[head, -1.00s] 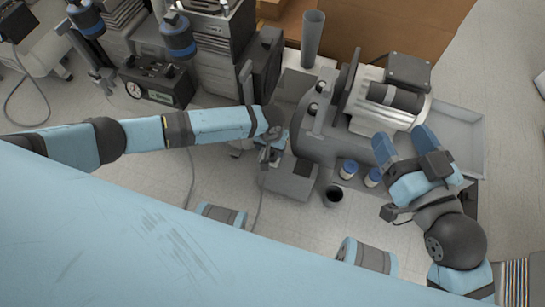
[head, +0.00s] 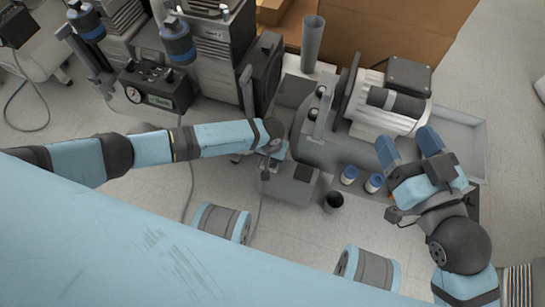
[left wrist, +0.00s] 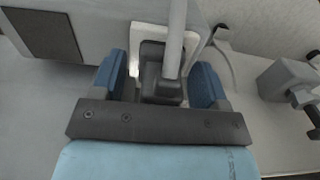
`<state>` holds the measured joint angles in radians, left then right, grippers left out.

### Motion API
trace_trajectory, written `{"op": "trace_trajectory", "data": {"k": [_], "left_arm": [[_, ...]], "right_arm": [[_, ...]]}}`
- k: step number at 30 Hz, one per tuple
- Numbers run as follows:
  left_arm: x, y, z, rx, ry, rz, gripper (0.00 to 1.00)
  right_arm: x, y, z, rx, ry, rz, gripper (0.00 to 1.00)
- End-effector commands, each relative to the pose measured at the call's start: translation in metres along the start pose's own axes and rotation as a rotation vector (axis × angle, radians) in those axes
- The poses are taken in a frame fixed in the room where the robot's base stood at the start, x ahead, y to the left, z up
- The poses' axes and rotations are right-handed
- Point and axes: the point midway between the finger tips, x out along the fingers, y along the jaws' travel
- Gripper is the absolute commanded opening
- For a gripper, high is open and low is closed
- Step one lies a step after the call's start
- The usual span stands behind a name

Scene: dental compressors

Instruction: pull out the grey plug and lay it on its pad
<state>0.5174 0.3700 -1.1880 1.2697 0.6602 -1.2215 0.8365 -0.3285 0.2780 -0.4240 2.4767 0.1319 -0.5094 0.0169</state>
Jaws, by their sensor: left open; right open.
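The grey plug (left wrist: 165,88) sits in a white-framed socket (left wrist: 150,50) on the side of a grey box, with a light grey cable (left wrist: 175,35) running from it. My left gripper (left wrist: 158,82) is open, with one blue finger on each side of the plug; gaps show, so it is not clamped. In the head view my left gripper (head: 272,152) is at the left edge of the grey box (head: 288,188), and the plug is mostly hidden there. A dark square pad (head: 303,173) lies on the box top. My right gripper (head: 408,148) is open and empty beside the compressor.
The compressor tank (head: 318,145) and its motor (head: 385,105) stand behind the box.

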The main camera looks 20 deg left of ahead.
Motion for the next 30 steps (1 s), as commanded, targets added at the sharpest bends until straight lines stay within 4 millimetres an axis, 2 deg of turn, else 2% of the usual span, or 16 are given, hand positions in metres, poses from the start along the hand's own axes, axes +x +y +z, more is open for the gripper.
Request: {"op": "trace_trajectory", "data": {"k": [12, 30], "left_arm": [[-0.001, 0.0, 0.0, -0.001, -0.001, 0.001, 0.68], [0.0, 0.0, 0.0, 0.0, 0.0, 0.0, 0.68]], "right_arm": [[0.0, 0.0, -0.01, 0.001, 0.001, 0.0, 0.7], [0.0, 0.0, -0.011, 0.0, 0.001, 0.0, 0.7]]}}
